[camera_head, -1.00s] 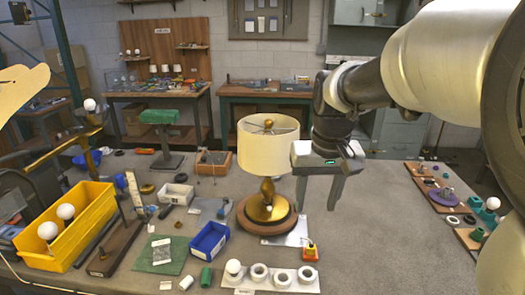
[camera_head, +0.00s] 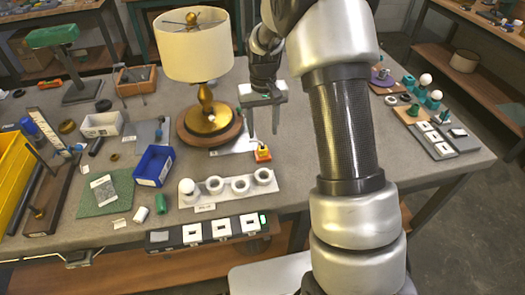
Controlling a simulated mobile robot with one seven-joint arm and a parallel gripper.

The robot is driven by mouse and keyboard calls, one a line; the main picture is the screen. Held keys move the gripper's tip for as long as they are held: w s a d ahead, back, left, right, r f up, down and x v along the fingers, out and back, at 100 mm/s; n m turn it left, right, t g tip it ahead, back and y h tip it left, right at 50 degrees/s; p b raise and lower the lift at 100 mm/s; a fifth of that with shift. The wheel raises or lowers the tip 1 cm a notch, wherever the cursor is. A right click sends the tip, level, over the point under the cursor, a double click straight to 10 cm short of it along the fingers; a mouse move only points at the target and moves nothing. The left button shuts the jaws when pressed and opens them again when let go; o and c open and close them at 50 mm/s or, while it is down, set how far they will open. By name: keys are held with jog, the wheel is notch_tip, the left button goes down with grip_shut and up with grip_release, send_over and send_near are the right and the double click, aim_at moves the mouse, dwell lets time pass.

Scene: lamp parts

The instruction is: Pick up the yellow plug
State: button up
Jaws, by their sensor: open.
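The yellow plug (camera_head: 263,152) is a small yellow and orange-red piece with a dark top. It stands on the grey table, right of the lamp's round wooden base. My gripper (camera_head: 263,131) is open and empty, with its fingers pointing down. In the picture its fingertips are just above the plug, one toward each side. The height and depth between them cannot be told from this view. The plug is not hidden by the gripper.
A lamp with a cream shade (camera_head: 194,45) stands close left of my gripper. A white holder with several round sockets (camera_head: 215,198) lies in front of the plug. A blue bin (camera_head: 154,166) is farther left. The table right of the plug looks bare beside my arm.

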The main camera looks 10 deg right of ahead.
aim_at(263, 146)
notch_tip(263, 146, down, 7)
jog(key=shift+f, duration=0.2)
dwell(0.3)
jog(key=shift+c, duration=0.4)
jog(key=c, duration=1)
